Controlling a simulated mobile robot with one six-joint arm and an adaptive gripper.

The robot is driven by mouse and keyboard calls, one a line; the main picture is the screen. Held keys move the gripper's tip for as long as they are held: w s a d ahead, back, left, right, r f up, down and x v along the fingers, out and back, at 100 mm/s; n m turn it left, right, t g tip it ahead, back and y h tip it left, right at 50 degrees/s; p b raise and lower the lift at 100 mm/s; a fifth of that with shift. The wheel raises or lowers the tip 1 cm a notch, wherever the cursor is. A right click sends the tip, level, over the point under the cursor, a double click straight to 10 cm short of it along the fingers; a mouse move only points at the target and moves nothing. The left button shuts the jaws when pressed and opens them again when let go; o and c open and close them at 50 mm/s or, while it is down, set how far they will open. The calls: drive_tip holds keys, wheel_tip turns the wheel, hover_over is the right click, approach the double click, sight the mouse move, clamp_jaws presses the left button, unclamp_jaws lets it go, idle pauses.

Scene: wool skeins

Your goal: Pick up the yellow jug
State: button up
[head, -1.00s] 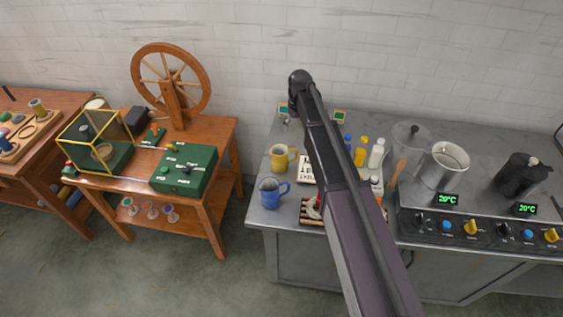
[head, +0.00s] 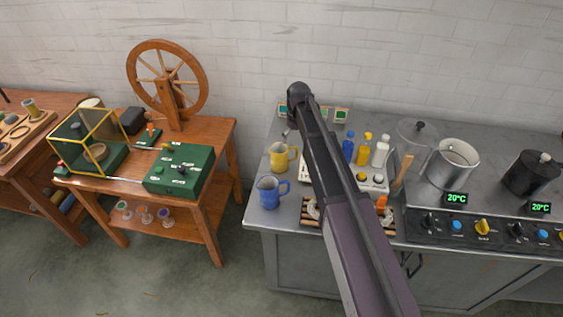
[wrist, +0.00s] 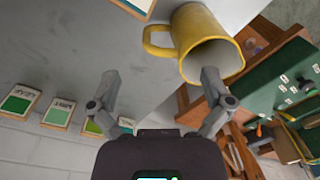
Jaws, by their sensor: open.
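The yellow jug (head: 279,156) stands on the left part of the grey counter, its handle to the right, just behind the blue jug (head: 269,192). In the wrist view the yellow jug (wrist: 196,38) is close, with its open mouth and handle showing, beyond my fingertips. My gripper (wrist: 158,90) is open and empty, its two fingers spread apart, and the jug lies past the gap between them. In the head view my arm crosses the counter to the right of the jug and hides the gripper.
Colour cards (wrist: 18,101) lie along the back of the counter. Blue, yellow and white bottles (head: 364,149) stand right of my arm, with a metal pot (head: 453,165) on the hot plates. A wooden bench (head: 216,140) with a green box (head: 180,170) stands left, across a gap.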

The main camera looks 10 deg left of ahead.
sight(293, 147)
drive_tip(key=shift+f, duration=0.15)
idle(0.3)
drive_tip(key=shift+s+a+f+b, duration=0.1)
drive_tip(key=shift+f+b, duration=1.15)
drive_tip(key=shift+b, duration=0.05)
drive_tip(key=shift+a+f+b, duration=0.1)
drive_tip(key=shift+f+b, duration=1.15)
drive_tip(key=shift+b, duration=0.05)
drive_tip(key=c, duration=1.3)
drive_tip(key=shift+r+p, duration=0.45)
drive_tip(key=shift+p, duration=0.05)
drive_tip(key=shift+r+p, duration=4.35)
drive_tip(key=shift+r, duration=0.05)
drive_tip(key=shift+r, duration=0.15)
